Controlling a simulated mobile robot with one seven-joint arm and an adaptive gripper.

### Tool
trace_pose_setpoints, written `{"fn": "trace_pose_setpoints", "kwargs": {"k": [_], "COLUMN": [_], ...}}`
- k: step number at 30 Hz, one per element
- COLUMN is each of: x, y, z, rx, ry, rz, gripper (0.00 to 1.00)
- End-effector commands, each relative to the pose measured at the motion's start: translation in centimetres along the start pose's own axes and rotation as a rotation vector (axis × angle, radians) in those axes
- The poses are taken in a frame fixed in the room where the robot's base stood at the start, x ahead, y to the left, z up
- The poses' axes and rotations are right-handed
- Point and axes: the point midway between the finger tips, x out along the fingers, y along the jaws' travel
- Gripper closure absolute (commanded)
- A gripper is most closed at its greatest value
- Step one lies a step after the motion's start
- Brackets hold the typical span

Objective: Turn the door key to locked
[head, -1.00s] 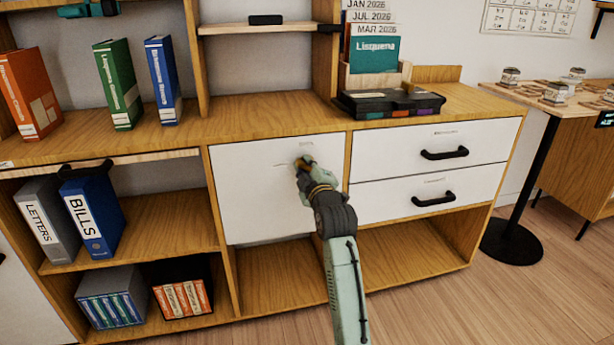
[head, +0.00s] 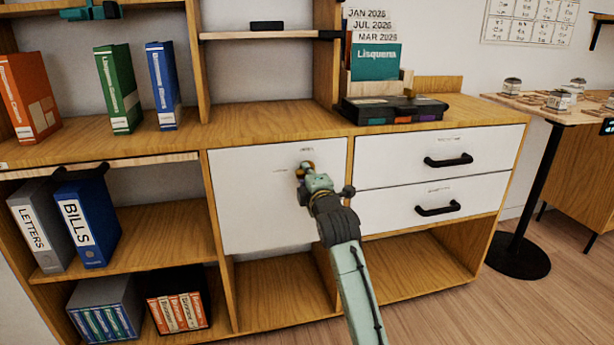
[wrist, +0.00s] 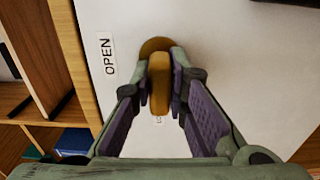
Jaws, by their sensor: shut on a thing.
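The door key (wrist: 160,84) has a brass bow in front of a round brass plate on the white cabinet door (head: 252,210). In the wrist view my gripper (wrist: 161,75) is shut on the key, with one finger on each side of its bow. In the head view my gripper (head: 306,172) reaches the upper right part of the door and hides most of the key. The door looks closed.
Two white drawers with black handles (head: 448,160) are right of the door. Binders and a black tray (head: 392,110) stand on the cabinet top. Open shelves with a blue BILLS binder (head: 87,222) are on the left. The floor in front is clear.

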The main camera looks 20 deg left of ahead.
Motion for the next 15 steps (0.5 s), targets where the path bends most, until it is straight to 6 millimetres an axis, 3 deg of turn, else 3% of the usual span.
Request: {"fn": "trace_pose_setpoints", "kwargs": {"k": [10, 11, 15], "x": [0.01, 0.01, 0.01], "y": [0.0, 0.01, 0.01], "z": [-0.04, -0.04, -0.04], "rx": [-0.005, -0.005, -0.004], "ry": [0.0, 0.0, 0.0], "rz": [0.0, 0.0, 0.0], "gripper": [1.0, 0.85, 0.76]}}
